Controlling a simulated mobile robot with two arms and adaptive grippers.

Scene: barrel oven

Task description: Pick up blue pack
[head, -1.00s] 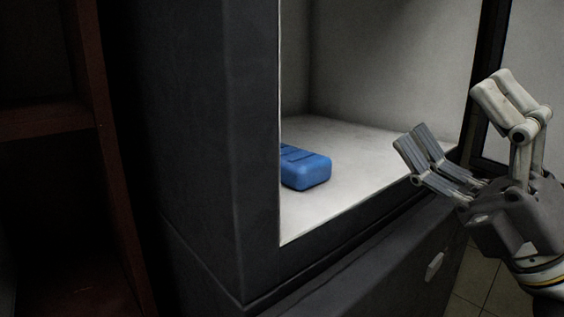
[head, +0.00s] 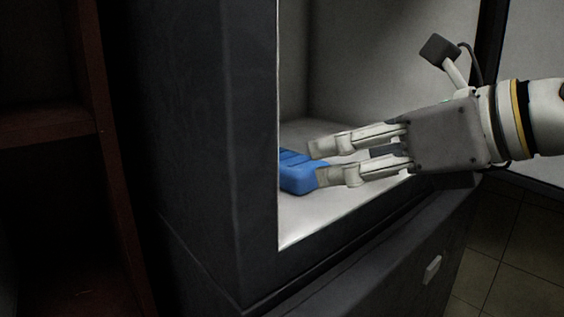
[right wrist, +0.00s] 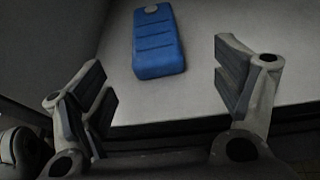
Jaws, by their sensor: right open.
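The blue pack (head: 296,178) lies on the pale floor inside the cabinet, near its left side. In the head view its left end is hidden by the cabinet's front post and part of it is behind my fingers. My right gripper (head: 326,162) reaches in from the right, fingertips pointing left at the pack's near end. In the right wrist view the whole pack (right wrist: 157,42) shows ahead, between and beyond the open fingers of the gripper (right wrist: 168,88). No finger closes on it. My left gripper is not in view.
The dark cabinet (head: 205,150) has a thick front post left of the opening and a front sill below it. A lower panel with a small pale handle (head: 432,269) is underneath. A dark reddish shelf (head: 50,122) stands at the left. The cabinet floor right of the pack is bare.

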